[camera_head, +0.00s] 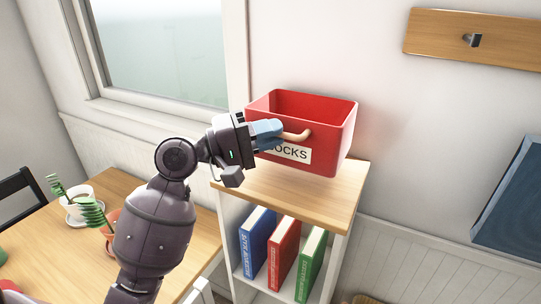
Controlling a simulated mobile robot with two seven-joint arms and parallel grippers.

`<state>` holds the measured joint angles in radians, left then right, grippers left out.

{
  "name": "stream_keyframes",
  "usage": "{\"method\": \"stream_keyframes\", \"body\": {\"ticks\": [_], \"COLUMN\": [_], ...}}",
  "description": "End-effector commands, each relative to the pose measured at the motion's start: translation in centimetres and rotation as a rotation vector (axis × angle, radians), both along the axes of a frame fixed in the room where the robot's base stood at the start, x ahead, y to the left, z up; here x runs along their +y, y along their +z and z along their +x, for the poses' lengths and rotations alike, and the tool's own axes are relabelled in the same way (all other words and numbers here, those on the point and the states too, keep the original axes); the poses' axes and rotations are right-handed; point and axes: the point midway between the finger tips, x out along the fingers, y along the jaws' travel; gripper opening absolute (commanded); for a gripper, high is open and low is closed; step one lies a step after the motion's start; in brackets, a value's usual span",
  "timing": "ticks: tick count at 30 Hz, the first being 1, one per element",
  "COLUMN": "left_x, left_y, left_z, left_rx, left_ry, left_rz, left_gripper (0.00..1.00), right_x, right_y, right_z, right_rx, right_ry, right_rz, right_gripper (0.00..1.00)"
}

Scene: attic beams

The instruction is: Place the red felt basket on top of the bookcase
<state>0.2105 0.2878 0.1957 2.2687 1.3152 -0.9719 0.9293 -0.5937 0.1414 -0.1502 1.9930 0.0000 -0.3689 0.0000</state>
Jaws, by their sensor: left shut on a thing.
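The red basket (333,150) is an open-topped box with a tan handle (296,136) and a white label, partly covered, on its front. My left gripper (266,134) comes in from the left and is shut on the basket at its handle; the blue fingers hide part of the label. The basket is upright over the wooden top of the bookcase (262,188). I cannot tell whether its base touches the top or is slightly above it. My right gripper is not in view.
Blue (256,240), red (284,252) and green (311,263) binders stand on the bookcase shelf. At left, a wooden table (180,262) holds a white cup (82,195) and a green plant (92,211). A wall board with a hook (430,30) hangs upper right. The bookcase top's front strip is bare.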

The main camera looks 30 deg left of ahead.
Motion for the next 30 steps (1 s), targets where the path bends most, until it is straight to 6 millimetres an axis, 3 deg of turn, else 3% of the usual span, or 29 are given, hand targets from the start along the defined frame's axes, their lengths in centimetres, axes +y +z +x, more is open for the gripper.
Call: {"method": "stream_keyframes", "body": {"ticks": [10,19,20,24,30], "left_x": [0.0,0.0,0.0,0.0,0.0], "left_y": [-3.9,-4.3,-4.4,-4.3,-4.3], "left_z": [0.0,0.0,0.0,0.0,0.0], "left_rx": [0.002,-0.001,0.001,-0.001,-0.001], "left_ry": [0.000,0.000,0.000,0.000,0.000], "left_rz": [-0.003,-0.001,-0.001,-0.001,-0.001], "left_gripper": [0.00,0.00,0.17,0.38,0.38], "right_x": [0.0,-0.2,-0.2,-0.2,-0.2], "right_y": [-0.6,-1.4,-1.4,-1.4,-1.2], "right_z": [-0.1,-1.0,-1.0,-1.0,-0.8], "right_rx": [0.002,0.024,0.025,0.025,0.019], "right_ry": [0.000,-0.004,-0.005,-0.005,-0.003], "right_rz": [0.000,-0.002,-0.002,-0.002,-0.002], "right_gripper": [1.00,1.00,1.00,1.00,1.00]}}
